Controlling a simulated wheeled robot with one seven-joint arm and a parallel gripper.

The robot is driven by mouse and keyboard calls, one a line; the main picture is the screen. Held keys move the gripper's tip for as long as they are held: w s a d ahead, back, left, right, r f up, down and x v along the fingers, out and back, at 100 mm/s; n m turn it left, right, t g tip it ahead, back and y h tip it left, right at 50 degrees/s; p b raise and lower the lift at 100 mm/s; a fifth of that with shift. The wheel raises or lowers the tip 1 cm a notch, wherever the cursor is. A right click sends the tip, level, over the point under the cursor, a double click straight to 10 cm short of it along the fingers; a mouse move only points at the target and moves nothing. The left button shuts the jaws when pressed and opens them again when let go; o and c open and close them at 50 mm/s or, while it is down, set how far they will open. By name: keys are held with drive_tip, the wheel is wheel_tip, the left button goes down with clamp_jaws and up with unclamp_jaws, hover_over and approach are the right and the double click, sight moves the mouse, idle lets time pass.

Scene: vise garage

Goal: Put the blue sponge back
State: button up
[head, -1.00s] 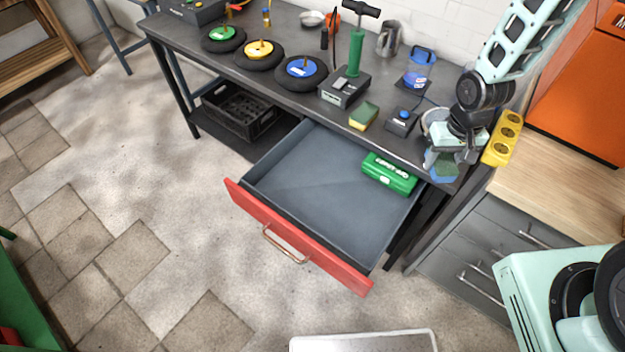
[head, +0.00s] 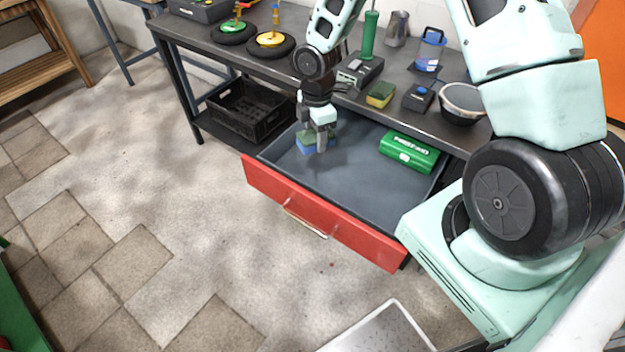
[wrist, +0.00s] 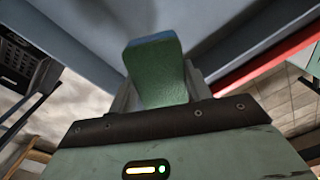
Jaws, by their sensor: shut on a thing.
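My gripper (head: 322,127) is shut on a sponge with a blue layer, the blue sponge (head: 308,144). It holds the sponge over the left part of the open drawer (head: 345,178). In the wrist view the sponge (wrist: 157,75) shows a green face and a blue edge between the fingers. Whether the sponge touches the drawer floor is hard to tell. A second sponge, yellow and green (head: 381,94), lies on the dark workbench (head: 290,72) behind the drawer.
A green first aid box (head: 409,151) lies in the drawer's right part. The red drawer front (head: 320,215) juts out over the floor. A black crate (head: 245,110) stands left of the drawer. A bowl (head: 462,103) and a pump (head: 368,45) stand on the bench.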

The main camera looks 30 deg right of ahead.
sight(315, 167)
drive_tip(key=n, duration=0.2)
drive_tip(key=w+f+n+b, duration=0.1)
drive_tip(key=w+d+f+n+b, duration=0.1)
drive_tip(key=n, duration=0.1)
drive_tip(key=shift+f+n, duration=0.1)
drive_tip(key=shift+n, duration=0.2)
wheel_tip(315, 167, down, 10)
drive_tip(key=shift+d+r+b, duration=0.15)
drive_tip(key=shift+b, duration=0.3)
drive_tip(key=o, duration=0.9)
drive_tip(key=shift+o, duration=0.2)
